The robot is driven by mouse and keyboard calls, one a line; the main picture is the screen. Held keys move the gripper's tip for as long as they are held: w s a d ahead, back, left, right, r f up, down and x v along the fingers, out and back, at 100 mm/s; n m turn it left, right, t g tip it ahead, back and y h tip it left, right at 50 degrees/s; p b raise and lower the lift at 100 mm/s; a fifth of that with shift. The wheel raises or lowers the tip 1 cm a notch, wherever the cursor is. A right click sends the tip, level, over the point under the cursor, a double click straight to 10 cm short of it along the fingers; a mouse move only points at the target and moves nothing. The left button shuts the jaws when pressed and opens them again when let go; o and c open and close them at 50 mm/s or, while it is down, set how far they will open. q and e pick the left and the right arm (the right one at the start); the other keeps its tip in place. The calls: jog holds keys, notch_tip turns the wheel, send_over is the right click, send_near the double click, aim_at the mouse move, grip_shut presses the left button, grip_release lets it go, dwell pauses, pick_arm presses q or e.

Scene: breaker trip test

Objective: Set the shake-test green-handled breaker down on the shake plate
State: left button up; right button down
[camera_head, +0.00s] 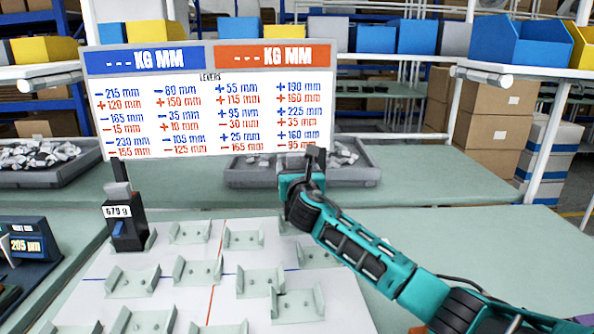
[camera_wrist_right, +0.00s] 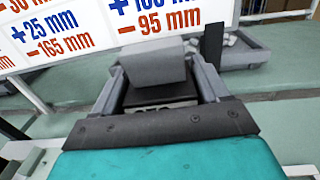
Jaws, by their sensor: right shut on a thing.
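My right gripper (camera_head: 300,188) is shut on a breaker and holds it over the far right part of the white plate (camera_head: 348,312). In the wrist view a grey block (camera_wrist_right: 155,64) with a black part sits between the fingers. A dark upright lever (camera_wrist_right: 213,42) stands beside it; in the head view a dark handle (camera_head: 316,157) shows above the gripper. No green handle can be made out. The plate bears several pale grey cradles (camera_head: 133,283) and red and blue lines. My gripper hides part of the held breaker. My left gripper is out of view.
Another black breaker (camera_head: 124,230), labelled 679 g, stands upright at the plate's far left corner. A device with a display (camera_head: 27,245) is at the left edge. Behind the plate are a sign board (camera_head: 210,100) and grey trays (camera_head: 250,172). Several cradles are empty.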

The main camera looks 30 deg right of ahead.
jog(key=shift+r+p, duration=0.25)
jog(key=shift+p, duration=0.1)
jog(key=shift+p, duration=0.7)
dwell(1.2)
jog(key=shift+f, duration=0.4)
dwell(0.4)
jog(key=shift+f+b, duration=1.05)
jog(key=shift+f, duration=0.4)
jog(key=shift+c, duration=1.1)
grip_release()
jog(key=shift+o, duration=1.1)
jog(key=shift+s+f, duration=0.1)
jog(key=shift+f, duration=0.25)
jog(key=p+v, duration=0.1)
jog(key=v, duration=1.2)
jog(key=shift+r, duration=0.25)
